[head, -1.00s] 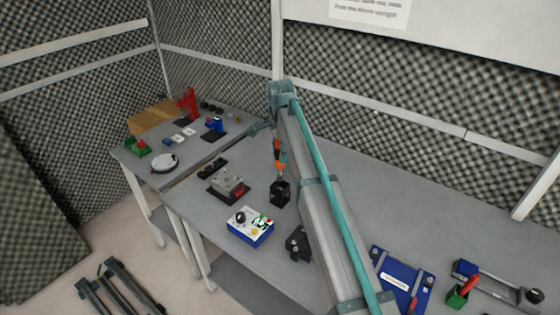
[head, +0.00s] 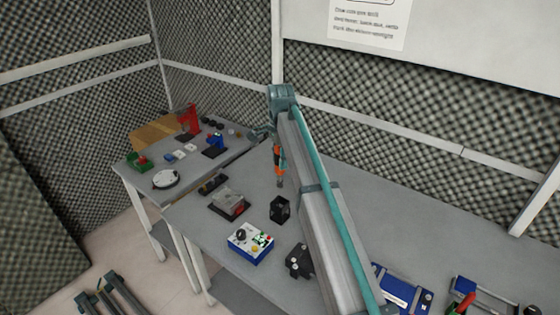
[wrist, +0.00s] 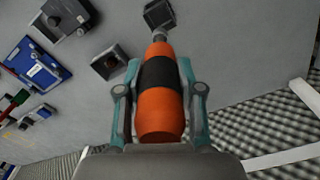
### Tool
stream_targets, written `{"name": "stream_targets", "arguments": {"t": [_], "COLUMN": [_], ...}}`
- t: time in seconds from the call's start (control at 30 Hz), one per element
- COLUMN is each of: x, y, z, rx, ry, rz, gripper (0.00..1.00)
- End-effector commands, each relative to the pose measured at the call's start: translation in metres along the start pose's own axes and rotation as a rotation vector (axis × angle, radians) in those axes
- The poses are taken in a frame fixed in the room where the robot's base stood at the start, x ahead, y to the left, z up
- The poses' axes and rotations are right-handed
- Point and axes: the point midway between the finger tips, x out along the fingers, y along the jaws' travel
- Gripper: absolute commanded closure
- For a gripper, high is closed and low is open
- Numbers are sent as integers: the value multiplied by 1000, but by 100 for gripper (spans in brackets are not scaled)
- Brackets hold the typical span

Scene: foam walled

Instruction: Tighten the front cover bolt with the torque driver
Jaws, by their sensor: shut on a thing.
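My gripper (wrist: 160,100) is shut around the torque driver (wrist: 158,85), which is orange with a black band. In the head view the driver (head: 279,160) hangs nearly upright, tip down, above the workbench. A black open-topped holder (head: 280,210) stands just below its tip, and a gap shows between them. My arm hides part of the gripper there. A grey housing with a red part (head: 229,203) sits on a dark base left of the holder. It may carry the front cover; I cannot make out a bolt.
A blue-and-white control box (head: 250,242) and a black fixture (head: 299,261) stand near the bench's front. A blue tray (head: 402,290) lies further right. A side table (head: 190,165) with small parts adjoins at left. Foam walls close off the back.

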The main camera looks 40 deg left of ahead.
Motion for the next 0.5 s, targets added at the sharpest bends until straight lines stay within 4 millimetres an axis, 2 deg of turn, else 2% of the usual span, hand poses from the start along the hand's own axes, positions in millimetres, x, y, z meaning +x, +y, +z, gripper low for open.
{"name": "stream_targets", "arguments": {"t": [0.5], "x": [-29], "y": [0], "z": [0], "rx": [0], "ry": [0], "rz": [-1], "gripper": [100]}}
